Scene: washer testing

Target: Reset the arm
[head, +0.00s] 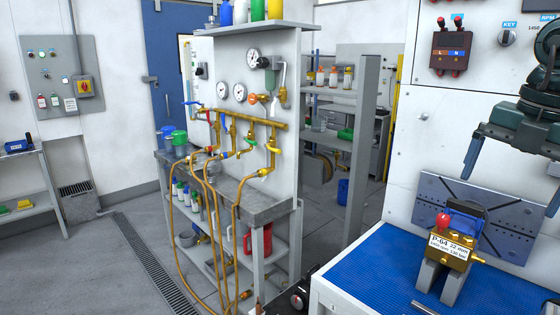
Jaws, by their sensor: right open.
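My right gripper (510,196) is at the right edge, at the end of my dark green-grey right arm (541,92). Its two fingers point down and stand wide apart, with nothing between them. It hangs in front of the wall panel, above and to the right of a brass pump unit (447,257) with a red knob and a white label reading "P-64". The gripper appears apart from the unit. The unit sits on a grey stand on a blue mat (372,268). My left gripper is not in view.
A metal rod (425,307) lies on the mat's front. The wall holds a red-terminal box (453,52). At centre stands a gauge rig with brass pipes (240,119) and hoses. Floor at left is clear.

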